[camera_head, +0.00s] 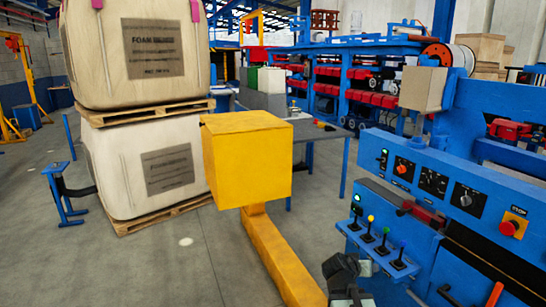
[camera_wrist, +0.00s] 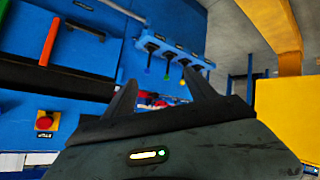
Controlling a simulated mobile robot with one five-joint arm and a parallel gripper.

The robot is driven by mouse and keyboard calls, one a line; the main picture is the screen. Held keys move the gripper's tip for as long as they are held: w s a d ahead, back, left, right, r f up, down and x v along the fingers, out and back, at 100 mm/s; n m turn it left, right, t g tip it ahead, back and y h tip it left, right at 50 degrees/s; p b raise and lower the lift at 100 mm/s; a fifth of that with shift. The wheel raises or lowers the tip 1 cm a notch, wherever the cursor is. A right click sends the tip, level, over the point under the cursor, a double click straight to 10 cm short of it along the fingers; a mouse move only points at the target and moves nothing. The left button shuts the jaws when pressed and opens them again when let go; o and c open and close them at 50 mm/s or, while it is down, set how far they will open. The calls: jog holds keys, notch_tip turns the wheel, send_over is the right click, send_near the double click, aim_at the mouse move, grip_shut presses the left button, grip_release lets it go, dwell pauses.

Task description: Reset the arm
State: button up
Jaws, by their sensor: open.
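My gripper (camera_wrist: 160,80) shows in the wrist view with its two dark fingers spread apart and nothing between them. In the head view a dark part of my arm's end (camera_head: 345,272) shows low in the picture, in front of the blue control panel (camera_head: 450,172); its fingers are hard to make out there. The panel carries a red stop button (camera_head: 509,228) on a yellow plate, which also shows in the wrist view (camera_wrist: 44,122). A row of small levers (camera_head: 383,249) stands on a ledge below the panel. The wrist view looks tilted over.
Two stacked foam sacks (camera_head: 140,52) on pallets stand at the left. A grey table (camera_head: 320,133) and blue racks (camera_head: 325,75) with red bins are behind. Bare grey floor (camera_head: 160,270) lies at the lower left. The blue machine fills the right side.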

jog(key=s+a+f+n+g+y, duration=0.2)
jog(key=s+a+f+g+y, duration=0.25)
jog(key=a, duration=0.45)
jog(key=s+a+f+n+g+y, duration=0.1)
jog(key=s+a+f+g+y, duration=0.15)
jog(key=s+a+f, duration=0.6)
notch_tip(320, 180, up, 16)
jog(key=a+n+y+p, duration=0.1)
jog(key=p, duration=1.2)
jog(key=shift+a+r+n+g, duration=0.15)
jog(key=shift+a+n+g, duration=0.15)
jog(key=shift+a, duration=0.1)
